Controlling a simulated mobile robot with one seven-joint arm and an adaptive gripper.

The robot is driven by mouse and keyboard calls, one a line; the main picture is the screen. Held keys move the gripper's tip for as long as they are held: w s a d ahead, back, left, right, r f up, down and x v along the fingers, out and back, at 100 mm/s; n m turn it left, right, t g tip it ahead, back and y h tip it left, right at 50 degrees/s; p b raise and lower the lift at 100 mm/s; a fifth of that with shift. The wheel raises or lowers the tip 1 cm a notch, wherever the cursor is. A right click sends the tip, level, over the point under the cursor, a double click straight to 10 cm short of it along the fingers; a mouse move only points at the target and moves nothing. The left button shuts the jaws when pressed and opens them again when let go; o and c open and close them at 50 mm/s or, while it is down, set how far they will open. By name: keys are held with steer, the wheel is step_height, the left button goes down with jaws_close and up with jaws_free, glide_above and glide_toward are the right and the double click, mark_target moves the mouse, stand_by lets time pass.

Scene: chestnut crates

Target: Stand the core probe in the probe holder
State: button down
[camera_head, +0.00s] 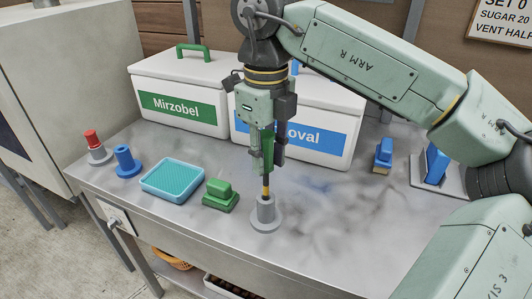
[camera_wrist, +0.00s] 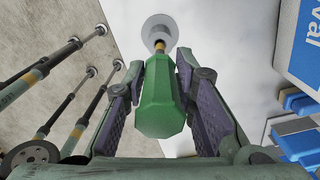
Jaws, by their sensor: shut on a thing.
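The core probe has a green faceted handle (camera_head: 267,148) and a dark, yellow-banded shaft below it. My gripper (camera_head: 266,160) is shut on the handle and holds the probe upright, tip down. The grey probe holder (camera_head: 266,213), a round-based post, stands on the metal table directly below. The shaft's lower end meets the holder's top; I cannot tell how deep it sits inside. In the wrist view the green handle (camera_wrist: 160,105) lies between the fingers of my gripper (camera_wrist: 163,85), and the shaft runs toward the round grey holder (camera_wrist: 160,28).
Left of the holder are a green block (camera_head: 220,196), a teal tray (camera_head: 172,180), a blue post (camera_head: 126,161) and a red-topped grey post (camera_head: 98,150). Two white bins (camera_head: 180,75) stand behind. Blue tools (camera_head: 383,153) are at right. The table's front right is clear.

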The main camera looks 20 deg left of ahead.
mark_target(266, 133)
steer(key=shift+f+b, duration=2.8)
steer(key=shift+f, duration=1.05)
steer(key=c, duration=1.2)
jaws_free()
steer(key=shift+c, duration=0.2)
steer(key=shift+r, duration=0.15)
step_height(266, 133, up, 12)
steer(key=shift+f, duration=0.1)
